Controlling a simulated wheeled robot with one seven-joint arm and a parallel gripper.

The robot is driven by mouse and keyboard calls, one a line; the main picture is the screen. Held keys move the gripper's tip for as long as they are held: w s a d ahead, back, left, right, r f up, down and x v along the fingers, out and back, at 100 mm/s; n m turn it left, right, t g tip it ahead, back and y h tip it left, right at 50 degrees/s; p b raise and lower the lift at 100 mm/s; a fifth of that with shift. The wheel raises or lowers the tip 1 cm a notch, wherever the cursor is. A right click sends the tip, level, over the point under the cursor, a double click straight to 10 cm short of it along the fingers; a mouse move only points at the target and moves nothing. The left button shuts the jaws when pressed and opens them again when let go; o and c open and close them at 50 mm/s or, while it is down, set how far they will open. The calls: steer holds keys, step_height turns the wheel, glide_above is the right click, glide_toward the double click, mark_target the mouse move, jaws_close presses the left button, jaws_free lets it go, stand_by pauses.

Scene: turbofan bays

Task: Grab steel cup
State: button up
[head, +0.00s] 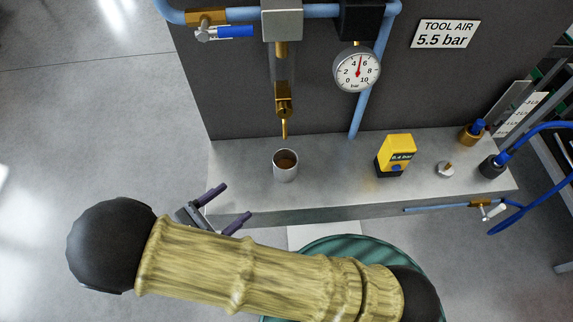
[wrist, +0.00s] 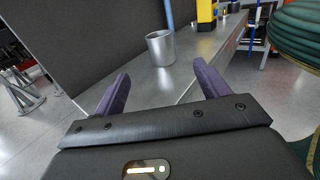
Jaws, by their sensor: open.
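The steel cup (head: 286,166) stands upright on the grey metal shelf (head: 240,185), below a brass drain nozzle, with something brown inside it. It also shows in the wrist view (wrist: 160,48), ahead of my gripper and between the lines of its two fingers. My gripper (head: 224,207) is open and empty, with two purple fingers. It is off the shelf's front left edge, short of the cup and not touching it. In the wrist view the fingers (wrist: 162,90) are spread wide apart.
A yellow device (head: 395,155) and several small fittings (head: 445,169) stand on the shelf right of the cup. The brass nozzle (head: 284,115) hangs above the cup. A pressure gauge (head: 357,70) is on the dark panel. A green ribbed round thing (head: 340,245) is below the shelf.

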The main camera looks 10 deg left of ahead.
mark_target(276, 169)
steer(key=p+x, duration=0.2)
steer(key=x, duration=1)
steer(key=shift+w, duration=0.1)
steer(key=shift+p+x, duration=0.5)
steer(key=shift+x, duration=2.2)
steer(key=shift+a+f, duration=0.15)
steer(key=shift+f, duration=0.05)
steer(key=c, duration=1.2)
